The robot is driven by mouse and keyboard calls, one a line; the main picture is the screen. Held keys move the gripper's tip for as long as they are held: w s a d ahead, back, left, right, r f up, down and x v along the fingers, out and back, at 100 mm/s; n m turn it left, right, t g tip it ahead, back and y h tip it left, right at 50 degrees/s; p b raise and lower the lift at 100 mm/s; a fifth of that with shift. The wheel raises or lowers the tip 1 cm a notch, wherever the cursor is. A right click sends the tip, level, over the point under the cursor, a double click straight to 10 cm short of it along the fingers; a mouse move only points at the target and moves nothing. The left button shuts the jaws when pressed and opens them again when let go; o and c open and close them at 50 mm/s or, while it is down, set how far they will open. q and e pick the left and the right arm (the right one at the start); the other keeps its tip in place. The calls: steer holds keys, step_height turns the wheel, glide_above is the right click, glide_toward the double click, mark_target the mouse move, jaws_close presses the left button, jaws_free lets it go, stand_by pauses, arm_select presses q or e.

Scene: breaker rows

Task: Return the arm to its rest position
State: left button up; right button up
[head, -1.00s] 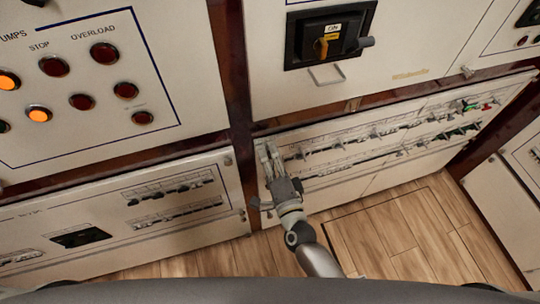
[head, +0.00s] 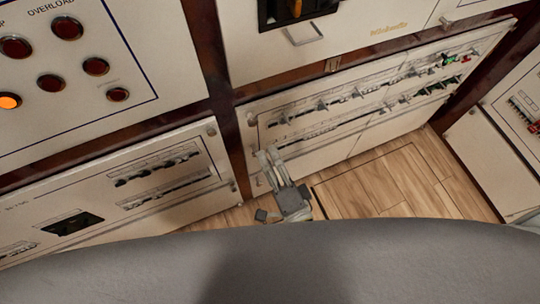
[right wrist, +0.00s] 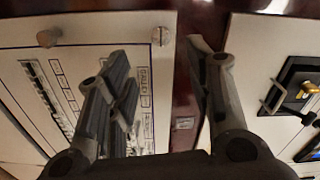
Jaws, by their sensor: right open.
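My right gripper (head: 272,160) is open and empty in the head view. It is in front of the left end of the lower right breaker panel (head: 375,142), with its fingers pointing up the picture. The wrist behind it is partly hidden by a grey part of my own body. In the right wrist view the two fingers of the right gripper (right wrist: 160,70) stand apart with nothing between them. A panel with a breaker row (right wrist: 45,90) lies behind the left finger, and a dark red frame strip shows between the fingers. My left gripper is not in view.
Breaker rows (head: 340,110) line the lower right panel. A lower left panel (head: 100,195) and an upper left panel with lamps (head: 52,82) stand beside it. Wooden floor (head: 385,185) is clear below the panels. A further panel (head: 515,115) stands at the right edge.

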stand_by(0.3)
steer(key=s+d+f+n+g+h, duration=0.1)
steer(key=s+d+f+n+g, duration=0.15)
steer(key=f, duration=0.75)
steer(key=s+d+f+n+g, duration=0.2)
steer(key=d+f+n+g, duration=0.15)
steer(key=f, duration=0.55)
steer(key=s+d+f+n+g+h, duration=0.1)
steer(key=s+d+f+n+g, duration=0.15)
steer(key=f, duration=0.75)
steer(key=s+d+f+n+g+h, duration=0.1)
steer(key=s+d+f+n+g, duration=0.1)
steer(key=s+f, duration=0.3)
steer(key=s+d+f+n+g+h, duration=0.1)
steer(key=s+d+f+n+g, duration=0.1)
steer(key=s, duration=0.7)
steer(key=s+d+f+n+g+h, duration=0.1)
steer(key=s+d+f+n+g, duration=0.1)
steer(key=s+d+f, duration=0.5)
steer(key=shift+s+d+f+g+h, duration=0.25)
steer(key=shift+s+f+g+h, duration=0.05)
steer(key=shift+g, duration=0.55)
